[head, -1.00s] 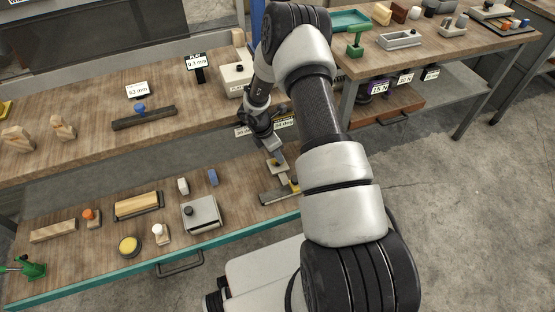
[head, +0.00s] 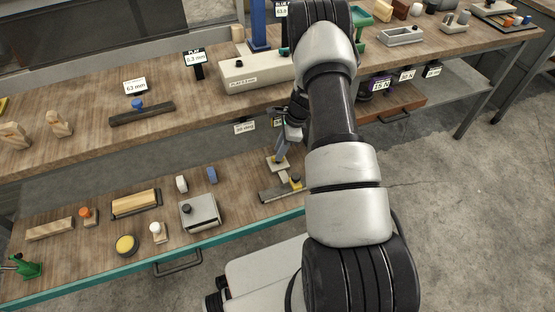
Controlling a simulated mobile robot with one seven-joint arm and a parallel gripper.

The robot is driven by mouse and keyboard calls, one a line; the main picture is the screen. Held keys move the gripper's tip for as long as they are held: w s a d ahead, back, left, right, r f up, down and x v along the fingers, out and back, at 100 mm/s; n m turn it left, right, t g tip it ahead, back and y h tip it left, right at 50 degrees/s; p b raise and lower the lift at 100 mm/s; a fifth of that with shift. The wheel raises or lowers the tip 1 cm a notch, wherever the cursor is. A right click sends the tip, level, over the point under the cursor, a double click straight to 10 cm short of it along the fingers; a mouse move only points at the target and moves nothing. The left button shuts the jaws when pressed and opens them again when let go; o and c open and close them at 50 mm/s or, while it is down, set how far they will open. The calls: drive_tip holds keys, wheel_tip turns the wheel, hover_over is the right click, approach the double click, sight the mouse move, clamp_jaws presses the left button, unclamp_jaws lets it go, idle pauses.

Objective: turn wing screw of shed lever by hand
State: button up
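A grey upright lever (head: 281,148), which looks like the shed lever, stands on a small pale base block (head: 277,165) on the lower bench. The wing screw cannot be made out.
Small degree labels (head: 244,127) hang at the upper shelf edge behind the lever. A long pale block (head: 256,71) stands on the upper shelf. A grey box with a black knob (head: 200,212) stands left of the lever. The teal front edge (head: 230,239) bounds the lower bench.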

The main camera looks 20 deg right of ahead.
drive_tip(key=shift+n, duration=0.3)
drive_tip(key=shift+r, duration=0.15)
drive_tip(key=shift+r+p, duration=1.75)
drive_tip(key=shift+r, duration=0.7)
drive_tip(key=shift+f, duration=0.1)
